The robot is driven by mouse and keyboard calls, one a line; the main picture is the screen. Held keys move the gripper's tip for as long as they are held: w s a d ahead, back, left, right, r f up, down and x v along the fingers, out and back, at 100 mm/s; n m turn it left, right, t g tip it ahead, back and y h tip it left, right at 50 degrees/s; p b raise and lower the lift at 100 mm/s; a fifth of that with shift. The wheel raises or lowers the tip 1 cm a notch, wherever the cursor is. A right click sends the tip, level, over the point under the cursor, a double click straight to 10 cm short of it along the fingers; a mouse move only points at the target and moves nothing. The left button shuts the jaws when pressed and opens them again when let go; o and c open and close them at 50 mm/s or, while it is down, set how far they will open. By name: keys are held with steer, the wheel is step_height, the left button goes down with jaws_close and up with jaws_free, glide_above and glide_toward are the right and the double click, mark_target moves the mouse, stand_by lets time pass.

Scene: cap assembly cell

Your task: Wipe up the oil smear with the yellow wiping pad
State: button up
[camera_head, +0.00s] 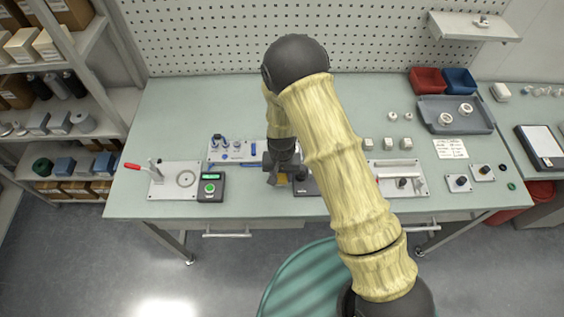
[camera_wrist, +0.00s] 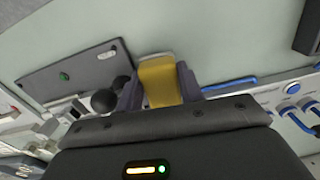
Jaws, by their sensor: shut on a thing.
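My gripper (camera_head: 283,172) is over the front middle of the bench, low near the top, and shut on the yellow wiping pad (camera_head: 283,181). In the wrist view the pad (camera_wrist: 161,82) sits between the two dark fingers of my gripper (camera_wrist: 160,88), with its far end sticking out past them. I cannot tell whether the pad touches the bench. I cannot make out an oil smear in either view; my arm and gripper hide part of the bench.
A dark plate (camera_wrist: 72,76) lies close beside the gripper. A blue-knobbed panel (camera_head: 232,151) stands behind it, and a green-screen device (camera_head: 210,188) and red-handled press (camera_head: 158,178) are left. A grey tray (camera_head: 437,124) is back right. The bench's front left (camera_head: 128,203) is clear.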

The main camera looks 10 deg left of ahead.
steer(key=shift+r+p, duration=1.6)
steer(key=shift+r, duration=1)
steer(key=shift+w+a, duration=0.1)
